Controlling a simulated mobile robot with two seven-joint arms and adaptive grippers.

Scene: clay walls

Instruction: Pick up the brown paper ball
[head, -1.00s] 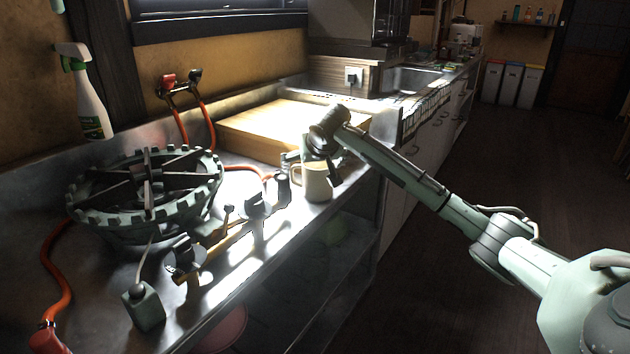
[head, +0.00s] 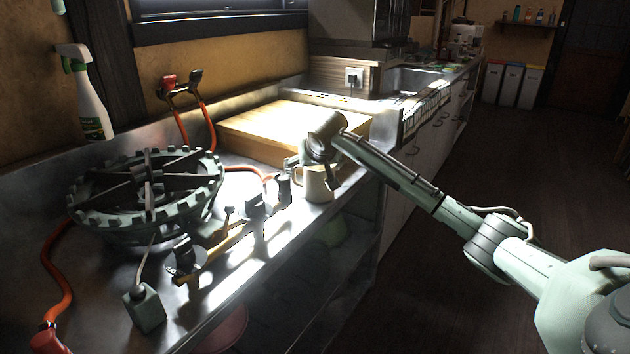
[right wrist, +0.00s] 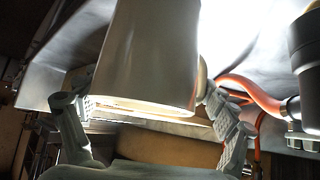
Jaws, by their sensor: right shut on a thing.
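I cannot make out a brown paper ball in either view. A cream mug (head: 318,188) stands upright near the front edge of the steel counter. My right gripper (head: 312,163) reaches down to it from above, fingers on either side. In the right wrist view, the mug (right wrist: 150,55) fills the space between the fingers of my right gripper (right wrist: 150,104), its handle near the right finger. The gripper is shut on the mug. The inside of the mug is hidden. My left gripper is out of view.
A thick wooden board (head: 262,128) lies behind the mug. A round green burner (head: 145,200) stands at left, with a small green box (head: 145,310) in front. Several small dark items lie left of the mug. An orange hose (right wrist: 245,88) runs close by. The floor at right is clear.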

